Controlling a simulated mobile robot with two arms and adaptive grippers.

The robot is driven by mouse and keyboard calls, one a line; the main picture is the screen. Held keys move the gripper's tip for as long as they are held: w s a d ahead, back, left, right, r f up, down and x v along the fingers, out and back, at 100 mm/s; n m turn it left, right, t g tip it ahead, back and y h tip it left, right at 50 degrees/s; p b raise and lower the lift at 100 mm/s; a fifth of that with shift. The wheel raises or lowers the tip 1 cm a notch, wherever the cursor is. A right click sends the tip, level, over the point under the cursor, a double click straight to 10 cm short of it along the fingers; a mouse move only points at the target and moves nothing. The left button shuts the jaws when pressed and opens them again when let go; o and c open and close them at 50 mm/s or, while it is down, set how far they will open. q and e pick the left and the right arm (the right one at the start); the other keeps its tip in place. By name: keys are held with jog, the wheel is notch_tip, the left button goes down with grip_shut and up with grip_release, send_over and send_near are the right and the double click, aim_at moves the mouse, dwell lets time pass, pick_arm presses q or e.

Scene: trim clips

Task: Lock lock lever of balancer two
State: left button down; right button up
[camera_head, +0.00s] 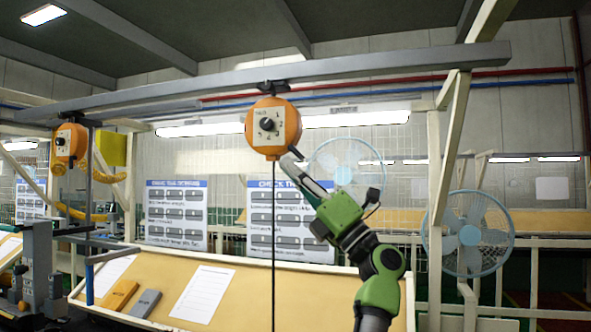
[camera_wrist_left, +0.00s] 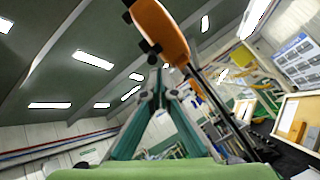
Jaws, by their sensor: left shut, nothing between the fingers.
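An orange balancer (camera_head: 273,136) with a numbered dial plate and a dark knob (camera_head: 267,124) hangs from the overhead beam. A cable runs straight down from it. My left gripper (camera_head: 293,154) is shut and empty, its tips at the balancer's lower right edge. In the left wrist view the shut fingertips (camera_wrist_left: 159,72) point up at the orange housing (camera_wrist_left: 160,28), close to a small dark part (camera_wrist_left: 153,50) on its lower side. I cannot tell whether they touch it, or which part is the lock lever. A second orange balancer (camera_head: 70,147) hangs at the far left. My right gripper is not in view.
The grey overhead beam (camera_head: 390,66) spans above. A slanted tan board (camera_head: 245,292) below carries paper sheets and two small blocks. Two blue fans (camera_head: 468,234) and check-sheet panels (camera_head: 176,215) stand behind. Grey equipment (camera_head: 40,265) stands at left.

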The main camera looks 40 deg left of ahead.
pick_arm(q)
jog(key=shift+d, duration=0.3)
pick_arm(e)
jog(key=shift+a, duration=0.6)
pick_arm(q)
jog(key=shift+d+r, duration=0.1)
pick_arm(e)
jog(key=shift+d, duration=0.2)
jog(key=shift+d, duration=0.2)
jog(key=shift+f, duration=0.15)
